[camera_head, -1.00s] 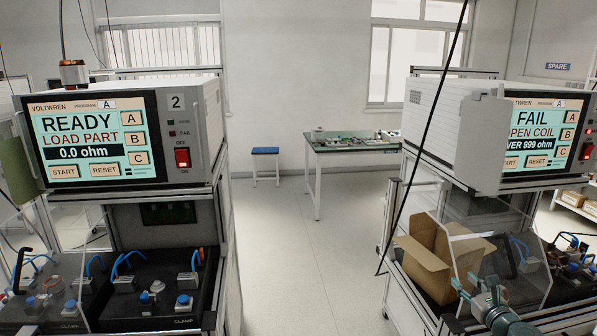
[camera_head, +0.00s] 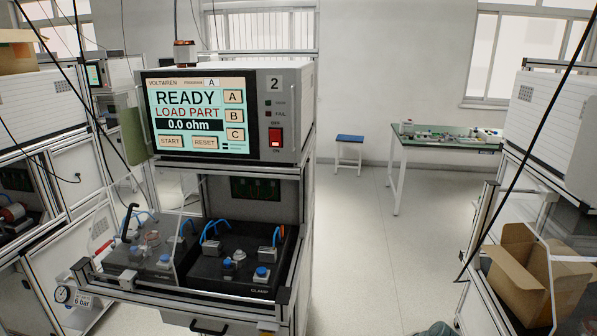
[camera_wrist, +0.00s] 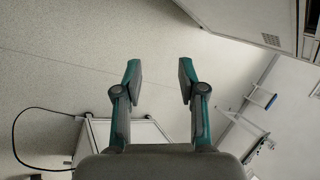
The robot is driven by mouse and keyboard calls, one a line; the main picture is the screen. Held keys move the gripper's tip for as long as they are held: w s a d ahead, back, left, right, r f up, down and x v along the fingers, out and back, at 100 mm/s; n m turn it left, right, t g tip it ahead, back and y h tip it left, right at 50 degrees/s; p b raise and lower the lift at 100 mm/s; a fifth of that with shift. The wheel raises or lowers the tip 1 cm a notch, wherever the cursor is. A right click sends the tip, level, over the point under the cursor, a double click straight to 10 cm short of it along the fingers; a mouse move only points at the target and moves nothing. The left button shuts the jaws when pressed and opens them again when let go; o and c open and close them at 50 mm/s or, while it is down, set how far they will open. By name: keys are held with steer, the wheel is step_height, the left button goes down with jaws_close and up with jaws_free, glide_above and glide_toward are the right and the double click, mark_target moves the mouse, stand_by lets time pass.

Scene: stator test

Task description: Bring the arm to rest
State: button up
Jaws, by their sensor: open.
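My gripper (camera_wrist: 160,75) shows in the wrist view with its two fingers spread apart and nothing between them. The floor lies beyond the fingertips. In the head view only a small teal piece of my arm shows at the bottom edge, right of the middle, and the fingers are not visible there.
Test station 2 (camera_head: 222,115) reads READY, LOAD PART, with black fixtures (camera_head: 235,262) below it. An open cardboard box (camera_head: 530,275) stands at the right. A green-topped bench (camera_head: 450,139) and a blue stool (camera_head: 350,138) stand at the back. The aisle floor (camera_head: 365,250) between is clear.

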steer(key=s+a+f+n+g+h, duration=0.4)
steer(key=s+a+f+n+g, duration=0.35)
steer(key=a+n, duration=0.55)
steer(key=s+f+g, duration=0.2)
steer(key=s+f, duration=0.8)
steer(key=s, duration=0.4)
steer(key=s+f+g, duration=0.3)
steer(key=s+f, duration=0.7)
steer(key=s, duration=0.5)
steer(key=shift+s+d, duration=0.2)
steer(key=shift+d, duration=0.15)
